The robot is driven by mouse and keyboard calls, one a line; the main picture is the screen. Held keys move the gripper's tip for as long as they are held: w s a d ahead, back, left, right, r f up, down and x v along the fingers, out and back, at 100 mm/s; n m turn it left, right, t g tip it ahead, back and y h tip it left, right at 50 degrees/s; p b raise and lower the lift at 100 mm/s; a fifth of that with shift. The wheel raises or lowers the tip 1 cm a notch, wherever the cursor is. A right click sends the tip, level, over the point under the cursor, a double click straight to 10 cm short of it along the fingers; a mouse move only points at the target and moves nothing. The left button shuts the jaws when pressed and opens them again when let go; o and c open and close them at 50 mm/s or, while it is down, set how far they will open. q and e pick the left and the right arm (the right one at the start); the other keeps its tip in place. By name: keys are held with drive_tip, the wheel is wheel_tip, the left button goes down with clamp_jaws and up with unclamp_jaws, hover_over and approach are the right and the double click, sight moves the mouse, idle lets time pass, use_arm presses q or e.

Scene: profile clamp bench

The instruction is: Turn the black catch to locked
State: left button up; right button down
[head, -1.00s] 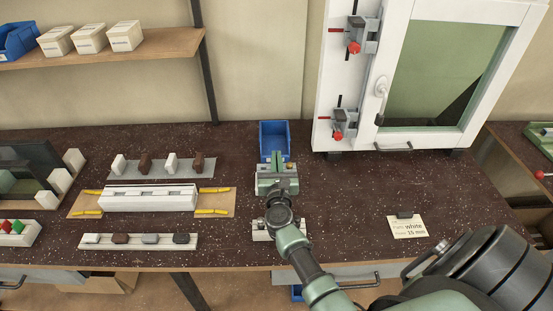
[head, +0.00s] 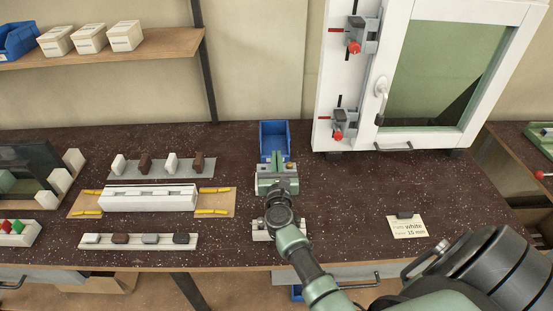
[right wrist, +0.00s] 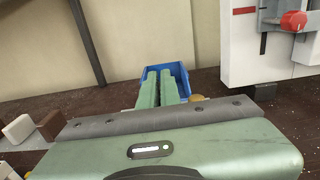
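Two grey catches with red knobs sit on the left side of a white window frame (head: 395,65), an upper one (head: 370,38) and a lower one (head: 349,122). Black and red marks show beside each. I cannot single out a black catch. One catch also shows at top right in the right wrist view (right wrist: 275,17). My right gripper (head: 279,156) is over the bench, left of and below the frame, apart from both catches. Its two green fingers are together in the right wrist view (right wrist: 159,88), with nothing visible between them. My left gripper is not in view.
A blue bin (head: 273,128) stands just beyond my right gripper. A white profile (head: 148,198) and rows of small blocks (head: 138,241) lie to the left. The dark bench top (head: 350,190) is clear between gripper and card.

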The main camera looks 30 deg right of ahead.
drive_tip(key=shift+n+t+y, duration=0.3)
drive_tip(key=shift+n+y, duration=0.1)
drive_tip(key=shift+y, duration=0.2)
drive_tip(key=shift+d+f+n+t+y, duration=0.1)
drive_tip(key=shift+n+t+y, duration=0.2)
drive_tip(key=shift+n+y, duration=0.1)
drive_tip(key=shift+n+t+y+b, duration=0.5)
drive_tip(key=shift+n+y+b, duration=0.4)
drive_tip(key=shift+y, duration=0.7)
drive_tip(key=shift+n+y, duration=0.5)
drive_tip(key=shift+f+n+t+y+b, duration=0.1)
drive_tip(key=shift+n+t+y+b, duration=0.2)
drive_tip(key=shift+n+y+b, duration=0.75)
drive_tip(key=n+g+y+b, duration=0.1)
drive_tip(key=n+y+b, duration=0.2)
drive_tip(key=y+b, duration=0.1)
drive_tip(key=n+g+y+b, duration=0.2)
drive_tip(key=n+y+b, duration=0.1)
drive_tip(key=y+b, duration=0.1)
drive_tip(key=n+g+y+b, duration=0.2)
drive_tip(key=n+y+b, duration=0.1)
drive_tip(key=y, duration=0.3)
drive_tip(key=shift+b, duration=0.75)
drive_tip(key=shift+r+n+g+y+b, duration=0.2)
drive_tip(key=shift+n+g+y+b, duration=1.25)
drive_tip(key=shift+g, duration=0.45)
